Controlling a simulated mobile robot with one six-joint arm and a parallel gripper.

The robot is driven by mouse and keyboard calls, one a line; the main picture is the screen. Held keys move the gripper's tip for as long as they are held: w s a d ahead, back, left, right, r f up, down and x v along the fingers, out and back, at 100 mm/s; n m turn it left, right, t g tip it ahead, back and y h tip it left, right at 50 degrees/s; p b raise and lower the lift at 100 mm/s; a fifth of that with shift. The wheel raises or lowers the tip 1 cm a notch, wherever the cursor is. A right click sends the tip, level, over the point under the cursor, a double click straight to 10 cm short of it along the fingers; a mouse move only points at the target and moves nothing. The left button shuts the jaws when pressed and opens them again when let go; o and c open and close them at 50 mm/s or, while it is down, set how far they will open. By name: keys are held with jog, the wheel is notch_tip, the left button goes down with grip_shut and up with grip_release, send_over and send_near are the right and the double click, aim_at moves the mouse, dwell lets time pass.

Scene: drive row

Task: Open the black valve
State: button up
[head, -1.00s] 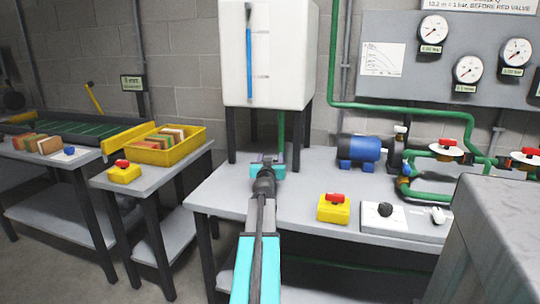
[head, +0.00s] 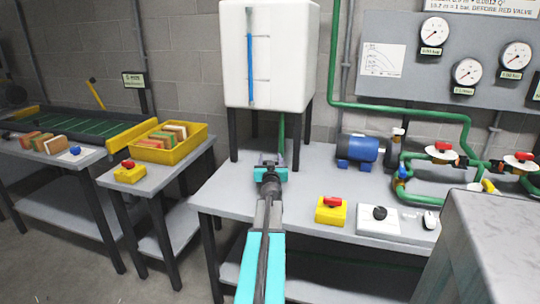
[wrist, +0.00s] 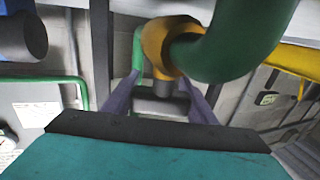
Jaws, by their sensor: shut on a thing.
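In the wrist view, a dark valve handle (wrist: 160,104) sits on a short dark stem under an orange valve body (wrist: 157,45) with a thick green pipe. This looks like the black valve. My gripper (wrist: 159,112) has its two purple fingers on either side of the handle and is shut on it. In the head view, my gripper (head: 271,160) is at the bench, below and in front of the white tank (head: 285,75). There it hides the valve handle. How far the handle is turned cannot be told.
The bench (head: 225,195) carries a yellow box with a red switch (head: 331,211), a blue pump motor (head: 357,149) and green pipes with red-handled valves (head: 441,148) on the right. A grey block (head: 490,240) stands close at the lower right. A yellow tray (head: 190,143) is left.

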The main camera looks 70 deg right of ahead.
jog(key=shift+d+r+n+t+p, duration=0.15)
jog(key=shift+r+n+t+p, duration=0.25)
jog(key=shift+p, duration=2.5)
jog(key=t+y+p, duration=0.1)
jog(key=p, duration=0.7)
jog(key=shift+f+n+t, duration=0.1)
jog(key=shift+n+t, duration=0.2)
jog(key=shift+n, duration=0.1)
jog(key=t+p, duration=0.1)
jog(key=p, duration=0.2)
jog(key=n+t+y+p, duration=0.1)
jog(key=p, duration=0.3)
jog(key=shift+w+a+f+n, duration=0.15)
jog(key=shift+w+a+n, duration=0.05)
jog(key=shift+a+n, duration=0.15)
jog(key=shift+a+f+n+t+y+p, duration=0.3)
jog(key=shift+t+y+p, duration=0.25)
jog(key=shift+p, duration=0.4)
jog(key=shift+d, duration=0.1)
jog(key=o, duration=1.1)
jog(key=shift+r, duration=0.1)
jog(key=shift+c, duration=0.2)
jog(key=shift+w, duration=0.15)
